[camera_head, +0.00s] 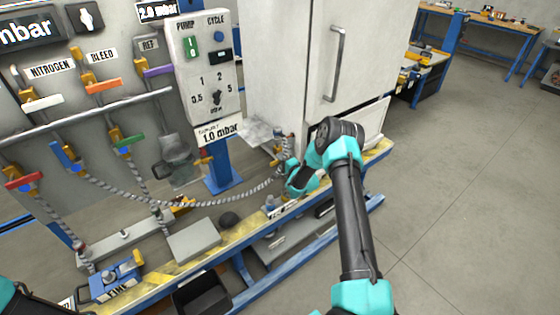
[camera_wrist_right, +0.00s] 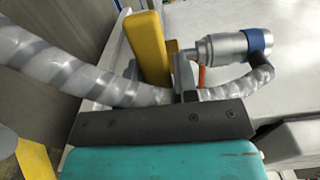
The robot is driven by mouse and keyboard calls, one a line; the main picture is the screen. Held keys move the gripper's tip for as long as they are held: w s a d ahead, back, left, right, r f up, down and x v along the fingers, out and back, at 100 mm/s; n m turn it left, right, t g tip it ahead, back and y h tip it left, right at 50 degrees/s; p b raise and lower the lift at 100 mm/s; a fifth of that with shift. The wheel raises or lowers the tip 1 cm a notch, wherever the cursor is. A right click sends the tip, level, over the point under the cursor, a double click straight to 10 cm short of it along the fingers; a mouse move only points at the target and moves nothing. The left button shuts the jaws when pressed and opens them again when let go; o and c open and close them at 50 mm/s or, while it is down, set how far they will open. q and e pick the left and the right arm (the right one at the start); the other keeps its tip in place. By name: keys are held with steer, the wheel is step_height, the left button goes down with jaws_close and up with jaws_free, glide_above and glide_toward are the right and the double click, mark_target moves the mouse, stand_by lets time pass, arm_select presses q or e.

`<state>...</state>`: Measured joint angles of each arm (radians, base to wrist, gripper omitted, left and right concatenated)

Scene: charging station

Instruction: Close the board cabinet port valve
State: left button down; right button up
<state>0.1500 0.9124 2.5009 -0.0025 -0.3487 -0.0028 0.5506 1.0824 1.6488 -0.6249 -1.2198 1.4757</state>
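A valve with a yellow handle (camera_wrist_right: 149,50) stands close in front of my right gripper in the right wrist view. A silver fitting with a blue ring (camera_wrist_right: 232,45) sits to the right of it. In the head view, my right gripper (camera_head: 291,170) is at the lower front of the white cabinet (camera_head: 280,60), beside the end of a grey-striped hose (camera_head: 232,200). I cannot tell whether it touches the handle, and its fingertips are hidden. My left gripper is out of view; only part of my left arm shows at the lower left.
The grey board (camera_head: 70,130) at left carries valves with red, blue, green, orange and purple handles. A control box (camera_head: 208,75) stands on a blue post. The bench edge has yellow-black striping (camera_head: 230,245). The floor at right (camera_head: 470,180) is clear.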

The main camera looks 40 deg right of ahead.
steer(key=o, duration=0.4)
steer(key=shift+c, duration=0.2)
steer(key=s, duration=1.7)
steer(key=shift+s+d, duration=0.2)
steer(key=shift+d, duration=0.1)
steer(key=s+a+f+n+g+y, duration=0.1)
steer(key=s+a+f+n+g, duration=0.2)
steer(key=a, duration=0.6)
steer(key=s+a+f+n+g+y, duration=0.1)
steer(key=a+f+n+g, duration=0.35)
steer(key=a, duration=0.45)
steer(key=s+a+r+n+g+y, duration=0.1)
steer(key=s+a+n+g, duration=0.7)
steer(key=s+a, duration=0.5)
steer(key=s+g, duration=0.1)
steer(key=s, duration=0.1)
steer(key=shift+s+g, duration=0.35)
